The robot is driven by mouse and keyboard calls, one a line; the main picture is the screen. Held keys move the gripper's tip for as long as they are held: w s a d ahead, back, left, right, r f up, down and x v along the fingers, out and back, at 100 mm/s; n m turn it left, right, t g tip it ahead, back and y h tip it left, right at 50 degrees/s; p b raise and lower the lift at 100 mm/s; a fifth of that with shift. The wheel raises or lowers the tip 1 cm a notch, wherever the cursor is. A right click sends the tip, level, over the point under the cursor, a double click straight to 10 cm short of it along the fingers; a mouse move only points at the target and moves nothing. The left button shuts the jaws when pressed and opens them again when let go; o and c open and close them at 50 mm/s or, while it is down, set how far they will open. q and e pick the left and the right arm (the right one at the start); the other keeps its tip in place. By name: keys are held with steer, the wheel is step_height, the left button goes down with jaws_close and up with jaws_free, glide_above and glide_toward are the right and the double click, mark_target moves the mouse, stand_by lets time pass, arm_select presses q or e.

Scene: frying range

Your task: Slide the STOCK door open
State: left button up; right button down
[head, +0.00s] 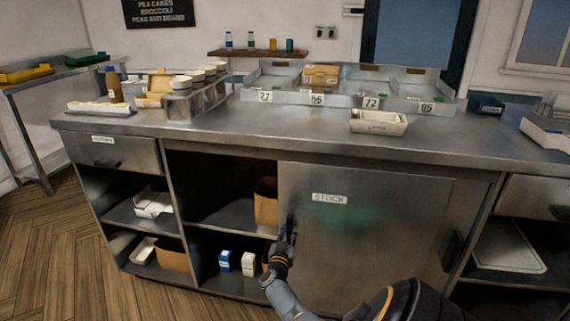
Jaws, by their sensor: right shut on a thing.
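The STOCK door (365,230) is a grey metal sliding panel with a white STOCK label (329,198). It covers the right part of the cabinet opening under the counter. My right gripper (288,234) is at the door's left edge, shut on what looks like the door's dark left handle, which it mostly hides. A second dark handle (451,247) shows near the door's right edge. To the left of the door the shelves are open to view. My left gripper is not in view.
A brown box (266,205) stands on the upper shelf, partly behind the door's left edge. Blue (225,261) and white (248,263) cartons stand below. The steel counter (270,122) above holds bins, cups and a white tray (378,122). Wooden floor (60,250) is clear at left.

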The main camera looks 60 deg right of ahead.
steer(key=shift+f, duration=0.15)
steer(key=c, duration=1.4)
jaws_free()
steer(key=shift+o, duration=1)
steer(key=shift+a, duration=0.15)
steer(key=v, duration=1.1)
steer(key=shift+s+a, duration=0.25)
steer(key=shift+a, duration=0.05)
steer(key=shift+w, duration=0.1)
